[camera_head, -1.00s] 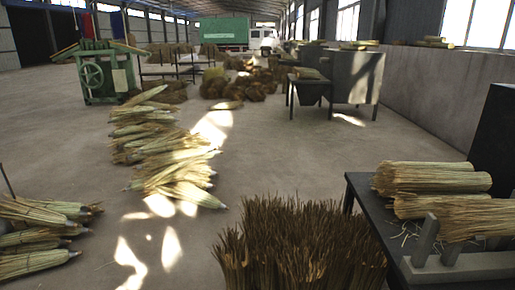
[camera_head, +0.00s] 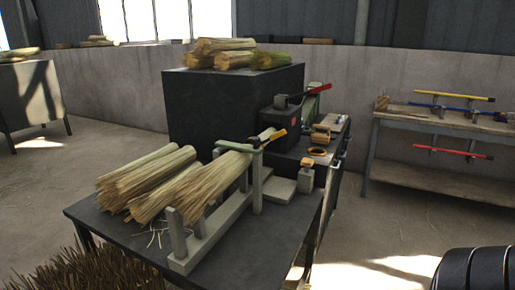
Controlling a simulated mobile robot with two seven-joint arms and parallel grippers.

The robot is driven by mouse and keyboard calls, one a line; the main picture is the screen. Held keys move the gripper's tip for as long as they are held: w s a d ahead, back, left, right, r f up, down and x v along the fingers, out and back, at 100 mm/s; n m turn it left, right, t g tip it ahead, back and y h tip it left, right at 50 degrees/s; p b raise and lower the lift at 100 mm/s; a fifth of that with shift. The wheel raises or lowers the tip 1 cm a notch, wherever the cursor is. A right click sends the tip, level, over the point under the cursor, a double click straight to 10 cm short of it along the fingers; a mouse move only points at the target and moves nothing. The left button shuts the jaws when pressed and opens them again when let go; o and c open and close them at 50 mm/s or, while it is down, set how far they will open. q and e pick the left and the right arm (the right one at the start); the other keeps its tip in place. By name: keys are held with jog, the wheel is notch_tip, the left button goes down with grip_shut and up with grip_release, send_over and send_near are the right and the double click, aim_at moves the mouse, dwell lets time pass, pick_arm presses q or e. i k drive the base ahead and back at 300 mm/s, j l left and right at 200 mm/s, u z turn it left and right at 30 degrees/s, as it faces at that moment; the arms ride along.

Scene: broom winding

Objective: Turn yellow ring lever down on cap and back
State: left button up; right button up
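A lever with a yellow-orange end (camera_head: 277,135) and a dark arm sits on top of a grey post at the far end of the grey cradle (camera_head: 215,238). A green bar (camera_head: 254,143) is beside it. A straw bundle (camera_head: 215,182) lies in the cradle, its far end under the lever. An orange-yellow ring (camera_head: 317,151) lies flat on the dark bench behind. A small wooden block with an orange top (camera_head: 307,166) stands nearer. I cannot tell which part is the cap. Neither of my grippers is in view.
More straw bundles (camera_head: 140,175) lie left on the black table (camera_head: 255,262). A red-handled lever (camera_head: 318,88) sits on a machine behind. A dark cabinet (camera_head: 205,110) carries straw. A workbench (camera_head: 440,182) holds coloured-handled tools at right. A dark banded rounded object (camera_head: 478,270) fills the lower right corner.

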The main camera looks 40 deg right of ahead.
aim_at(278, 134)
jog(key=i+j+z, duration=0.1)
jog(key=z, duration=0.3)
jog(key=i+j+z, duration=0.15)
jog(key=z, duration=0.3)
jog(key=i+j+z, duration=0.15)
jog(key=z, duration=0.25)
jog(key=i+j+z, duration=0.15)
jog(key=j+z, duration=0.15)
jog(key=i+j+z, duration=0.1)
jog(key=j+z, duration=0.15)
